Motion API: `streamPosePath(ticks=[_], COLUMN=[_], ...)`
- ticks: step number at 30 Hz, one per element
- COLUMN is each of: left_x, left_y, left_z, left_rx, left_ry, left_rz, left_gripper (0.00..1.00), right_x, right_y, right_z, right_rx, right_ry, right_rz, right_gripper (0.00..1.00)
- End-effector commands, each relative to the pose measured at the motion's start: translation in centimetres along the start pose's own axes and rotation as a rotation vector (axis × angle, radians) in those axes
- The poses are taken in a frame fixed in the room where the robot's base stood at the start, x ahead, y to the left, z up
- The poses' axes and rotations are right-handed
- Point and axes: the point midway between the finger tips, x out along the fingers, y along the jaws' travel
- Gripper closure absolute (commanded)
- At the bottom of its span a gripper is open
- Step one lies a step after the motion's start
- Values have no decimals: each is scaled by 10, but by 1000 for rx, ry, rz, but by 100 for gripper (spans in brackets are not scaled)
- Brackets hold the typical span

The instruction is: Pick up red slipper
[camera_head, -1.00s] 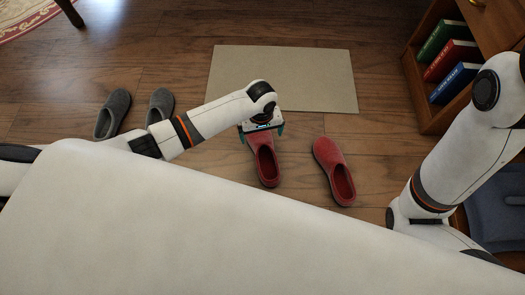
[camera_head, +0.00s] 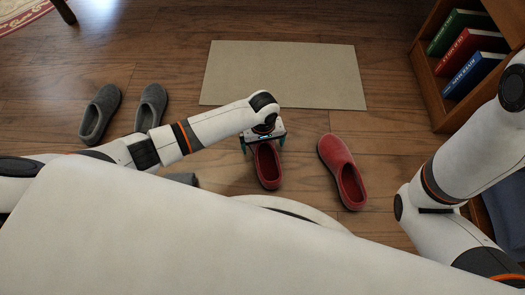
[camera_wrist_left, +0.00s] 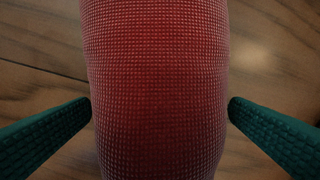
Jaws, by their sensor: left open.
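Two red slippers lie on the wood floor in the head view. The left red slipper (camera_head: 267,168) is under my left gripper (camera_head: 263,147), and the right red slipper (camera_head: 342,170) lies a little to its right. In the left wrist view, the red woven upper of a slipper (camera_wrist_left: 158,90) fills the middle. The green fingers of my left gripper (camera_wrist_left: 160,118) are open, one on each side of the slipper, with small gaps at most. My right arm shows at the right of the head view, but its gripper is out of view.
Two grey slippers (camera_head: 100,113) lie at the left, partly near my left arm. A beige mat (camera_head: 285,75) lies beyond the red slippers. A wooden shelf (camera_head: 428,88) with several books (camera_head: 470,75) stands at the right. The floor between mat and slippers is clear.

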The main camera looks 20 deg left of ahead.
Motion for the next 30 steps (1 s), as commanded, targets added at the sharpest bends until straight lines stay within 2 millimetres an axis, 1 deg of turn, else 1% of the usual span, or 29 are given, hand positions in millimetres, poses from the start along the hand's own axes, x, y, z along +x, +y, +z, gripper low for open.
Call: streamPosePath(ticks=[1, 2, 10, 11, 12, 19, 26, 30], left_x=[10, 11, 10, 10, 10, 10, 9, 3], left_y=[0, 0, 0, 0, 0, 0, 0, 0], left_z=[0, 1, 0, 0, 0, 0, 0, 0], left_rx=[0, 0, -1, -1, 0, 0, 0, 0], left_ry=[-1, -2, -1, -1, -1, -1, -1, 0], left_rz=[0, 0, 0, 0, 0, 0, -1, -1], left_gripper=[0, 0, 0, 3, 10, 47, 48, 48], right_x=[-10, -11, -10, -10, -10, -10, -9, -4], right_y=[2, 2, 2, 2, 2, 2, 2, 1], right_z=[3, 4, 3, 3, 3, 3, 3, 1], right_rx=[0, 0, 0, 0, 0, 0, 0, 0], right_ry=[0, 1, 1, 1, 1, 2, 2, 2], right_rz=[0, 0, 0, 0, 0, 0, 0, 0], right_gripper=[64, 64, 64, 64, 64, 64, 64, 64])
